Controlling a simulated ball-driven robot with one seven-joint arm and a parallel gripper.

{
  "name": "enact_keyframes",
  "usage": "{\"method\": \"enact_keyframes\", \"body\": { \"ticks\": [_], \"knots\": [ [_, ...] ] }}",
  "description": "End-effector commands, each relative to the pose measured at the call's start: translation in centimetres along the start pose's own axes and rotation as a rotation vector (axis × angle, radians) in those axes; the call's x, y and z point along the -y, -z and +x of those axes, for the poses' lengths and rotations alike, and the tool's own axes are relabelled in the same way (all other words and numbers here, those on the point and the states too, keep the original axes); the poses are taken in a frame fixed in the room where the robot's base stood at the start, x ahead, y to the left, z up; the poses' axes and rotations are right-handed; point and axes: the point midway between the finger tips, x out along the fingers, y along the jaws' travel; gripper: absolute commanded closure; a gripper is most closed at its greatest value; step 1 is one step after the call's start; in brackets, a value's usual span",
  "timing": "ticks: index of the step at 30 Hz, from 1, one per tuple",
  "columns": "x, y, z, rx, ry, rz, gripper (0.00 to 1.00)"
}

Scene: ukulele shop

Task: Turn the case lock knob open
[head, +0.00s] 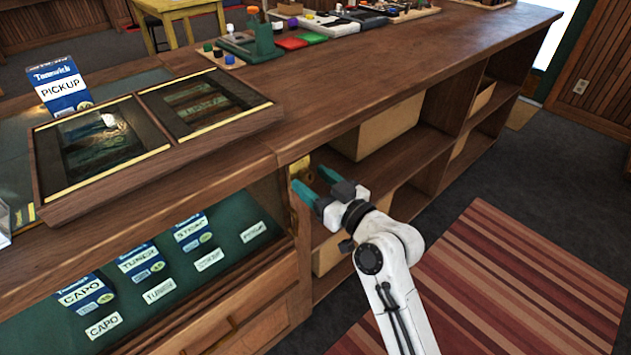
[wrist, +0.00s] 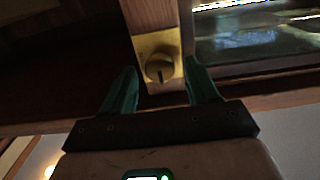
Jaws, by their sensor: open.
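The case lock knob (wrist: 159,67) is a round brass knob with a dark slot, set on a brass plate (wrist: 150,43) on a wooden post. In the head view the brass lock plate (head: 300,168) shows at the right end of the glass display case (head: 190,262), just beyond my gripper (head: 312,184). In the wrist view my gripper (wrist: 161,88) is open, its two teal fingers apart on either side of the knob's lower part. Nothing is held. I cannot tell whether the fingers touch the knob.
The case holds several labelled boxes (head: 140,262). Open shelves with a cardboard box (head: 385,128) are right of the lock. A striped rug (head: 510,280) covers the floor on the right.

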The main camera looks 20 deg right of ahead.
Motion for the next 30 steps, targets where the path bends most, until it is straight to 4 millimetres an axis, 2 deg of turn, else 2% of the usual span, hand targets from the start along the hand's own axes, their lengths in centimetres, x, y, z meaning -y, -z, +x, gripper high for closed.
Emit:
{"method": "enact_keyframes", "body": {
  "ticks": [3, 20, 30],
  "knots": [
    [0.00, 0.00, -0.02, 0.000, 0.000, 0.000, 0.42],
    [0.00, 0.01, -0.04, 0.000, 0.000, 0.000, 0.94],
    [-0.04, 0.09, -0.05, 0.000, -0.001, 0.053, 0.95]
  ]
}}
